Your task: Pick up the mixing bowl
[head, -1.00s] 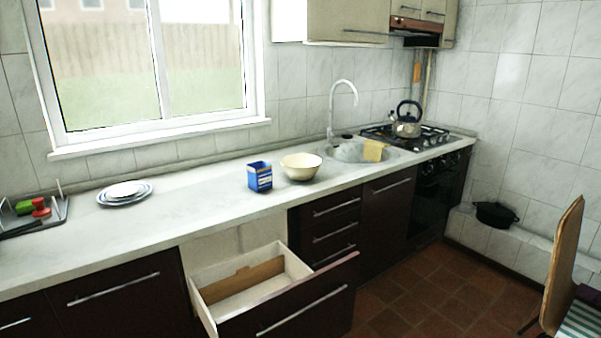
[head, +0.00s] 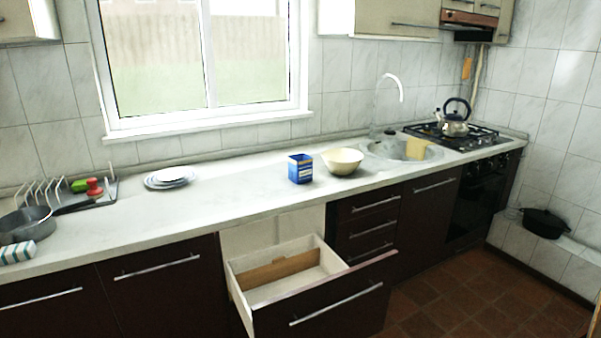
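The mixing bowl (head: 342,162) is cream-coloured and stands upright on the white countertop (head: 230,205), just left of the sink. A blue box (head: 300,169) stands close to its left side. Neither of my grippers shows in the head view, so nothing is seen touching the bowl.
An open drawer (head: 318,318) juts out below the counter, in front of the box and bowl. Stacked plates (head: 170,178), a dish rack (head: 60,192) and a pan (head: 25,224) are on the left. The sink (head: 400,151), kettle (head: 454,124) and stove are on the right.

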